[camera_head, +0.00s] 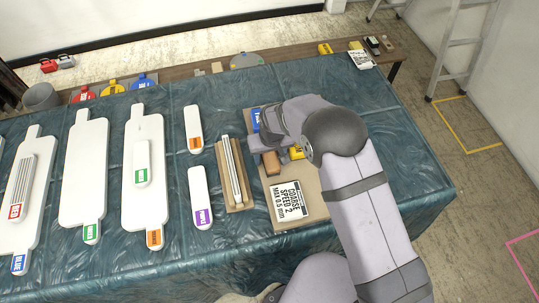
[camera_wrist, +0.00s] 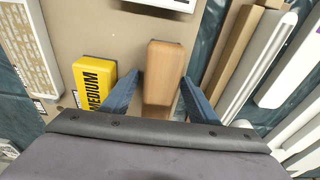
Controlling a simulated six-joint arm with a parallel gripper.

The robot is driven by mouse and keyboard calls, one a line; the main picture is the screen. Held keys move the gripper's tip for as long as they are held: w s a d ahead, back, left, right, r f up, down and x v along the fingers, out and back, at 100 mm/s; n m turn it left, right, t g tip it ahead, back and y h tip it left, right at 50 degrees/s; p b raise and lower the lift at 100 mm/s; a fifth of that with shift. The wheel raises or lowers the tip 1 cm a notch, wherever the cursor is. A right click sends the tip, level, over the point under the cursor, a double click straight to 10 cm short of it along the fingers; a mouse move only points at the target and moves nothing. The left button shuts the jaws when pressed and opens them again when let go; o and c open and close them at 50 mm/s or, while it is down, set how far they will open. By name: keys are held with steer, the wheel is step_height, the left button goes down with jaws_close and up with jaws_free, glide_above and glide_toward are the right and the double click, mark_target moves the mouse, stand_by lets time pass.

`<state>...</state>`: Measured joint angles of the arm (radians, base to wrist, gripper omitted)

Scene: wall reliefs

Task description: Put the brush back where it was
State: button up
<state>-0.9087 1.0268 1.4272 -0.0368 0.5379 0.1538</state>
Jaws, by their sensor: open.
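A brown wooden block (camera_wrist: 163,75), which may be the brush, lies on the tan board (camera_wrist: 125,30) in the wrist view; no bristles show. It also shows in the head view (camera_head: 271,163), partly beside my gripper. My gripper (camera_wrist: 163,82) is open, with one blue finger on each side of the block's near part. I cannot tell whether the fingers touch it. A yellow block marked MEDIUM (camera_wrist: 95,84) lies to the left of the left finger. In the head view, my arm hides much of the board's far part.
A white card marked COARSE (camera_head: 286,202) lies on the board's near part. A wooden holder with long pale strips (camera_head: 235,175) stands left of the board. White paddle-shaped panels (camera_head: 84,165) with coloured labels lie farther left. The green cloth (camera_head: 400,130) is bare to the right.

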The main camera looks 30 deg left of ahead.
mark_target(271, 159)
steer(key=shift+r, duration=0.25)
step_height(271, 159, up, 12)
steer(key=s+d+b, duration=0.1)
steer(key=b, duration=0.2)
steer(key=shift+s+f, duration=0.15)
steer(key=w+d+r+m, duration=0.2)
steer(key=d, duration=0.8)
steer(key=w+d+r+m, duration=0.1)
steer(key=d+m, duration=0.1)
steer(key=d, duration=0.9)
steer(key=s+d+m, duration=0.2)
steer(key=s+d, duration=0.4)
steer(key=d, duration=0.3)
steer(key=s+d+m+g+h, duration=0.1)
steer(key=s+d+m, duration=0.2)
steer(key=s+d, duration=0.3)
steer(key=d, duration=0.4)
steer(key=shift+s+d+f, duration=0.15)
steer(key=shift+s+d, duration=0.1)
steer(key=shift+s, duration=0.1)
